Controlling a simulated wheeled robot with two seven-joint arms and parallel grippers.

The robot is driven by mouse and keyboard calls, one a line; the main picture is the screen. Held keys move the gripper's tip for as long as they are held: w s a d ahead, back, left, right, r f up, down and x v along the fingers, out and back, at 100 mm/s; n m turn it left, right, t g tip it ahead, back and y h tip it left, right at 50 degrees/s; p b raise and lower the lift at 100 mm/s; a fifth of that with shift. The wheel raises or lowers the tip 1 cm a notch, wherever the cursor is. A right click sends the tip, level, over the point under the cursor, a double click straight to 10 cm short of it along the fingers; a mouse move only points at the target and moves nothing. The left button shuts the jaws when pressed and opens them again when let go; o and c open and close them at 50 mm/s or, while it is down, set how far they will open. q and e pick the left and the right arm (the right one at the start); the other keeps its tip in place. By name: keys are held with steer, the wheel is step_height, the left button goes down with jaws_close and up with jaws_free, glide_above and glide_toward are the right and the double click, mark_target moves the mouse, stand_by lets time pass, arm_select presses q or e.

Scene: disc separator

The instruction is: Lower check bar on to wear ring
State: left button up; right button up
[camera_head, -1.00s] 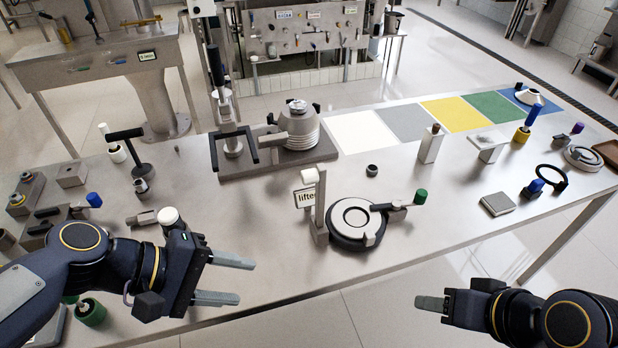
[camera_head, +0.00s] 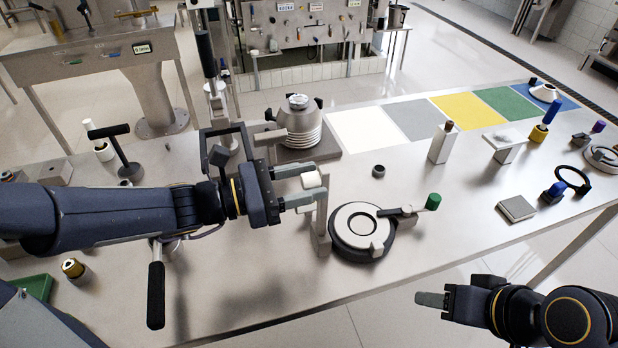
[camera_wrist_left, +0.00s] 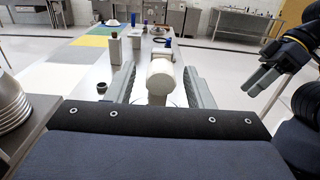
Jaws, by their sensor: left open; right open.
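The wear ring (camera_head: 343,230) is a pale ring set in a round black base on the table. The check bar appears to be the grey bar with a green knob (camera_head: 433,201), reaching over the ring's right side. A post (camera_head: 322,215) with a white knob (camera_head: 311,180) stands left of the ring. My left gripper (camera_head: 300,186) is open, its fingers on either side of the white knob. The left wrist view shows the knob (camera_wrist_left: 160,77) between the two fingers; contact cannot be told. My right gripper (camera_head: 432,299) is at the front right, away from the ring.
A stack of discs (camera_head: 298,125) stands on a plate behind my left gripper. A small dark nut (camera_head: 378,171) lies behind the ring. A white block (camera_head: 442,143) and a grey square block (camera_head: 516,208) are to the right. The front table centre is clear.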

arm_select(q)
steer(key=shift+w+d, duration=0.1)
steer(key=shift+d, duration=0.3)
jaws_close()
steer(key=shift+r, duration=0.1)
